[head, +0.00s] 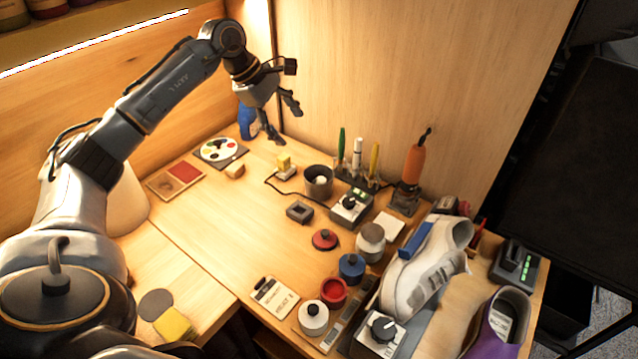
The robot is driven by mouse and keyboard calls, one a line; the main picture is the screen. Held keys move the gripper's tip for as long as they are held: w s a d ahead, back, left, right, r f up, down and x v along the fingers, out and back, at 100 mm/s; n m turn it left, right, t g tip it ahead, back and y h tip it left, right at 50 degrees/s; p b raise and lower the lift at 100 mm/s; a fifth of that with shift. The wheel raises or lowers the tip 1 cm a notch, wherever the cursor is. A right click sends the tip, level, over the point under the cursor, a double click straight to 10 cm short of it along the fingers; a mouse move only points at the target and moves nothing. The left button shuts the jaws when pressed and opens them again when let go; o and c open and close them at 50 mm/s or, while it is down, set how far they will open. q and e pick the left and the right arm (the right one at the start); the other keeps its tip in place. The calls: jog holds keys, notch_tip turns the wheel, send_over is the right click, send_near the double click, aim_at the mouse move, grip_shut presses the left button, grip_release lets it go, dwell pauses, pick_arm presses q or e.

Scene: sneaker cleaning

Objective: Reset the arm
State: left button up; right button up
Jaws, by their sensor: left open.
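My left arm comes in from the left and reaches over the back of the wooden table (215,268). My left gripper (283,122) is open, with its fingers apart and pointing down, near the back wall. No object shows between its fingers. A blue object (246,120) shows just behind and left of the fingers; I cannot tell whether they touch. My right gripper is not in view.
A white sneaker (428,275) with a blue brush (415,240) on it stands at the right, beside a purple shoe (497,325). Jars, a cup (318,182), pens and an orange tool (413,163) crowd the centre right. The table's left-middle is clear.

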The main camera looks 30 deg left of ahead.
pick_arm(q)
jog(key=shift+v, duration=1.15)
